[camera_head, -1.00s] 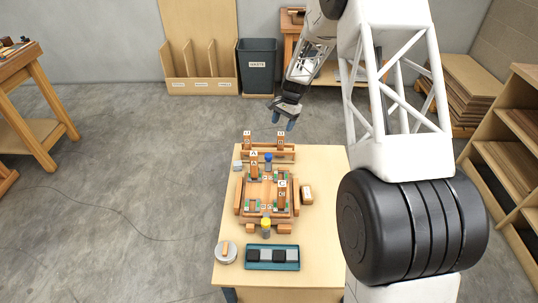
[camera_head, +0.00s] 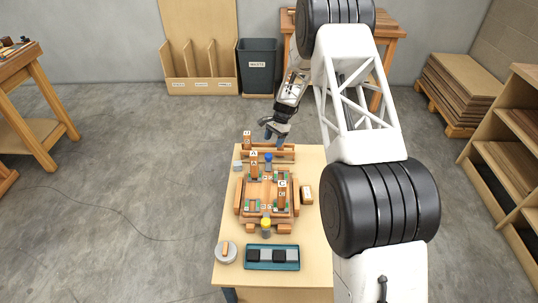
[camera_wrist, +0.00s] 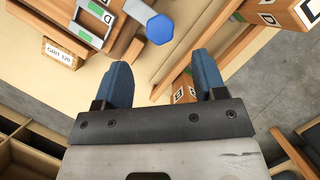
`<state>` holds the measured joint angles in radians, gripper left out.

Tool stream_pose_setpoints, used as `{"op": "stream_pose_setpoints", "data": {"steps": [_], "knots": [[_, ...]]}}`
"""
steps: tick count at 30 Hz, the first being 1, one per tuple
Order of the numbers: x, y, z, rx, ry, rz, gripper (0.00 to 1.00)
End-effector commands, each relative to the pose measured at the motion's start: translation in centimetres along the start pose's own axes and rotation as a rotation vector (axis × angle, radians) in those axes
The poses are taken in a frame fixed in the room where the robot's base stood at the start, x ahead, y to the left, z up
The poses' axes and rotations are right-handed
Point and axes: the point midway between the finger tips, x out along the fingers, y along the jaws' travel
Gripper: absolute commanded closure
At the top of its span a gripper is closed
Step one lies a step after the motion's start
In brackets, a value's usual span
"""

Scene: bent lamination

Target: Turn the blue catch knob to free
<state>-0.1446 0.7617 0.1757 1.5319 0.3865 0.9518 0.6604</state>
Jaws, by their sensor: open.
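The blue catch knob (camera_head: 268,157) stands at the back end of the wooden fixture (camera_head: 240,207) on the table. In the wrist view the knob (camera_wrist: 159,28) shows a flat hexagonal blue top, above and just beyond the fingertips. My gripper (camera_head: 275,129) is above the back edge of the table, a little behind the knob and apart from it. In the wrist view my gripper (camera_wrist: 166,72) has its two blue fingers spread, with nothing held between them. The lower part of the knob is hidden in the wrist view.
A wooden rack (camera_head: 285,149) with lettered posts stands behind the fixture, close to my gripper. A yellow knob (camera_head: 266,223) is at the fixture's front.

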Motion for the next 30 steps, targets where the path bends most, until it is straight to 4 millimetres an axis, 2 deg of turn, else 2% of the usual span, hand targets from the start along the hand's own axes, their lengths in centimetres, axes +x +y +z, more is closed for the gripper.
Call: {"op": "stream_pose_setpoints", "data": {"steps": [5,11,24,30], "knots": [[0.2,0.0,0.0,0.000,0.000,0.000,0.35],[1.3,0.0,0.0,-0.001,0.000,0.000,0.35],[6.4,0.0,0.0,0.000,0.000,0.001,0.35],[7.5,0.0,0.0,0.000,0.001,0.000,0.35]]}}
